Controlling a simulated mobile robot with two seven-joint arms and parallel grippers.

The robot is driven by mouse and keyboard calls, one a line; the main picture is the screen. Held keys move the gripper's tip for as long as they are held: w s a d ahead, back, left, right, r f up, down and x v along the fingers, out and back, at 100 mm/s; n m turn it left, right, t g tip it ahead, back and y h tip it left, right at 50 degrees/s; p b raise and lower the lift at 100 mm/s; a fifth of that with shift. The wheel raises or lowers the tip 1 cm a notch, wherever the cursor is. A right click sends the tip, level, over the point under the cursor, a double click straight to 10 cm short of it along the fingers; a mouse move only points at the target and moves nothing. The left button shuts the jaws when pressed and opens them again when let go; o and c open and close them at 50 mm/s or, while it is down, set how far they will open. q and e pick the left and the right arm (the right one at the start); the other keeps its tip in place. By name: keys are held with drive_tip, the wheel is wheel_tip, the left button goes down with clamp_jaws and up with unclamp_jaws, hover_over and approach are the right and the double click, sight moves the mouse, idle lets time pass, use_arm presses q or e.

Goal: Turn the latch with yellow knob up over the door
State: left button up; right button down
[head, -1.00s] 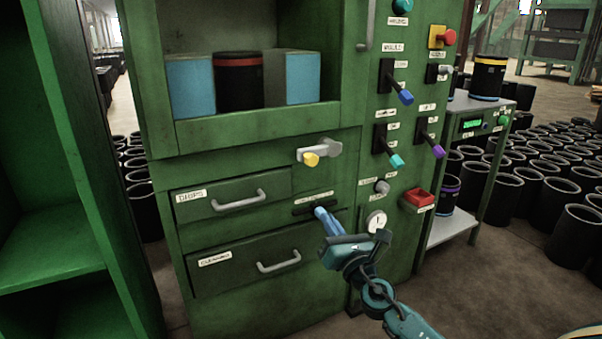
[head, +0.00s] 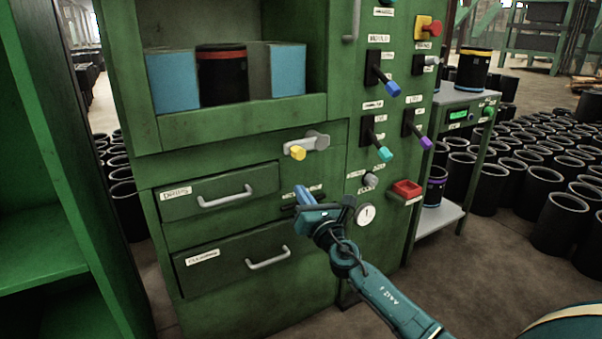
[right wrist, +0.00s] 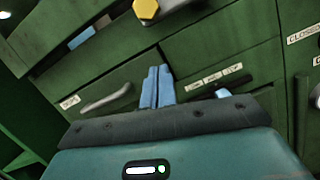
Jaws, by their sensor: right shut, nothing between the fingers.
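The latch (head: 317,141) is a grey metal bar on the green cabinet front, below the open shelf compartment. Its yellow knob (head: 298,153) is at the left end, and the bar lies roughly level. In the right wrist view the yellow knob (right wrist: 147,10) shows at the top edge, partly cut off, beyond the fingers. My right gripper (head: 301,192) is below the knob in the head view, with its blue fingers together and empty. The fingers (right wrist: 158,84) also show shut in the right wrist view, apart from the latch. My left gripper is out of view.
Two drawers with grey handles, an upper one (head: 215,190) and a lower one (head: 229,258), are left of my right gripper. A green shelf (head: 40,235) stands at left.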

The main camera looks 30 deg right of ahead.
use_arm(q)
drive_tip(key=p, duration=0.2)
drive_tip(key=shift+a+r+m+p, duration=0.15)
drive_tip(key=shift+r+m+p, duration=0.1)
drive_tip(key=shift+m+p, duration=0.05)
use_arm(e)
drive_tip(key=w+r, duration=0.2)
drive_tip(key=r, duration=0.1)
drive_tip(key=w+d+r, duration=0.1)
drive_tip(key=shift+r, duration=0.3)
drive_tip(key=shift+r, duration=0.1)
